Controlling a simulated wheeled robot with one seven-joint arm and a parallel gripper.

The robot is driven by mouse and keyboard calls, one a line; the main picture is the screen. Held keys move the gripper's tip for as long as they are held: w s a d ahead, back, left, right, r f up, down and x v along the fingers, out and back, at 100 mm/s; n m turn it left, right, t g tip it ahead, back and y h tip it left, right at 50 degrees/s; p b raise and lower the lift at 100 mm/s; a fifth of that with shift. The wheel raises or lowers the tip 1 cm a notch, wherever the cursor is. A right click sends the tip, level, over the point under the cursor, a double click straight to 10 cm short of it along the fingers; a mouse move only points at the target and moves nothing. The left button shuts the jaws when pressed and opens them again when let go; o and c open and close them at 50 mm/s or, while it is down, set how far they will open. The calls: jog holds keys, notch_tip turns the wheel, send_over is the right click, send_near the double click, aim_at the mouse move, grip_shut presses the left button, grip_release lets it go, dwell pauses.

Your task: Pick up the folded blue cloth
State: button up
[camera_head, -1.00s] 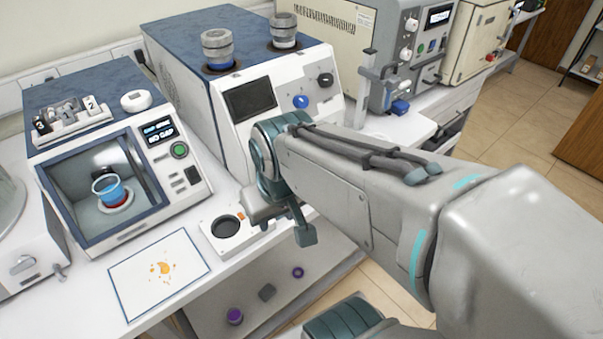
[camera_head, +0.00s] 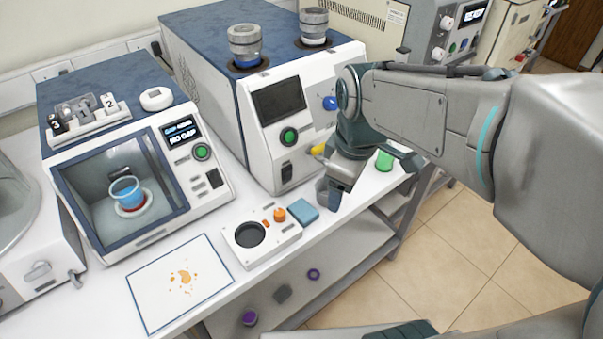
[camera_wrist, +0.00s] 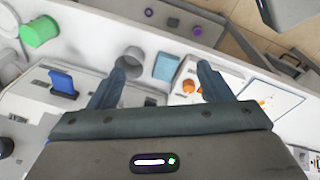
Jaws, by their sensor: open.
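The folded blue cloth (camera_head: 303,212) is a small flat blue square on the white bench, just right of a white device with a round dark well. It also shows in the wrist view (camera_wrist: 165,67), between my two fingers in the picture. My gripper (camera_head: 329,195) is open and empty, pointing down above the bench, just right of the cloth in the head view. In the wrist view my gripper (camera_wrist: 168,66) has its fingers spread apart. The exact height above the cloth is hard to tell.
The white device (camera_head: 262,238) with an orange knob (camera_head: 279,215) is close beside the cloth. A grey cup (camera_wrist: 132,56) is near one finger. A green cylinder (camera_head: 384,160) stands to the right. A stained white sheet (camera_head: 182,282) lies at the left front. The large tester (camera_head: 285,100) stands behind.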

aim_at(303, 209)
jog(key=w+a+f+n+g, duration=0.15)
jog(key=w+a+n, duration=0.5)
jog(key=n, duration=0.65)
jog(key=f, duration=1.3)
jog(key=shift+a+f, duration=0.15)
jog(key=shift+a, duration=0.25)
jog(key=c, duration=0.7)
